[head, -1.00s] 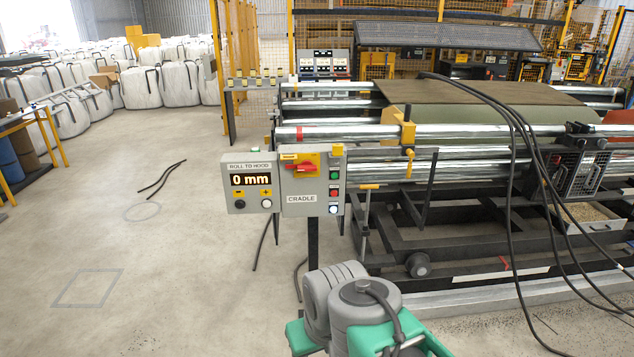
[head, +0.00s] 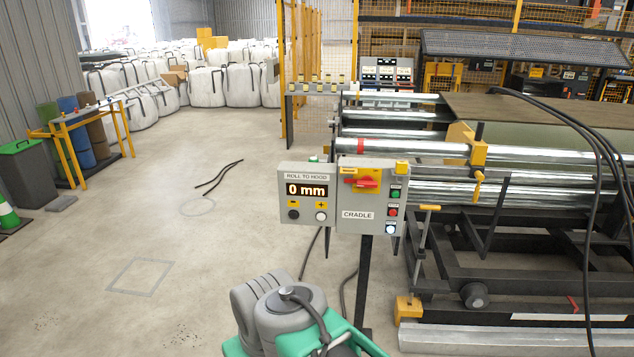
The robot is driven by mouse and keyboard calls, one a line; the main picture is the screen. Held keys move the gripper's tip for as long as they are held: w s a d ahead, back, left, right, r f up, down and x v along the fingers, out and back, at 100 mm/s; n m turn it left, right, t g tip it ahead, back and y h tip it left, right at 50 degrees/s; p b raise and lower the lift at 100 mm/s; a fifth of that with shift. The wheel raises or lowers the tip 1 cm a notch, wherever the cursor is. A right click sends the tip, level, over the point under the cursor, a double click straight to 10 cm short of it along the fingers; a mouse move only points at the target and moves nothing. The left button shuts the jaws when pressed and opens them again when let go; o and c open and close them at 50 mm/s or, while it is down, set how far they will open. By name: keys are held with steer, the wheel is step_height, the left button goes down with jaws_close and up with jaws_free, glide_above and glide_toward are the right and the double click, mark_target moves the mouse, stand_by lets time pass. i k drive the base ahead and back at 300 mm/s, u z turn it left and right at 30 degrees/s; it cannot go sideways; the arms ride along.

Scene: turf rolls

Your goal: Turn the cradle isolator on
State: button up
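The cradle isolator (head: 362,181) is a red rotary handle on a yellow plate, at the top of the grey box labelled CRADLE (head: 357,215). The handle looks roughly level, slightly tilted; I cannot read its position marks. To its right are a green, a red and a lit white-blue button (head: 391,228). The box stands on a dark post. Joined on the left is the ROLL TO HOOD panel (head: 306,198), its display reading 0 mm. Part of my grey and green arm shows at the bottom centre. My gripper is not in view.
The roller cradle machine (head: 470,220) with steel rollers and a dark frame fills the right side. Cables (head: 343,290) lie by the post. Open concrete floor (head: 190,270) spreads on the left, with a loose dark cable (head: 218,178). Bins and white bags stand behind.

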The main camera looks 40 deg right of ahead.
mark_target(367, 181)
steer(key=u, duration=0.2)
steer(key=i, duration=0.8)
steer(key=z, duration=0.6)
steer(key=i, duration=0.45)
steer(key=z, duration=0.4)
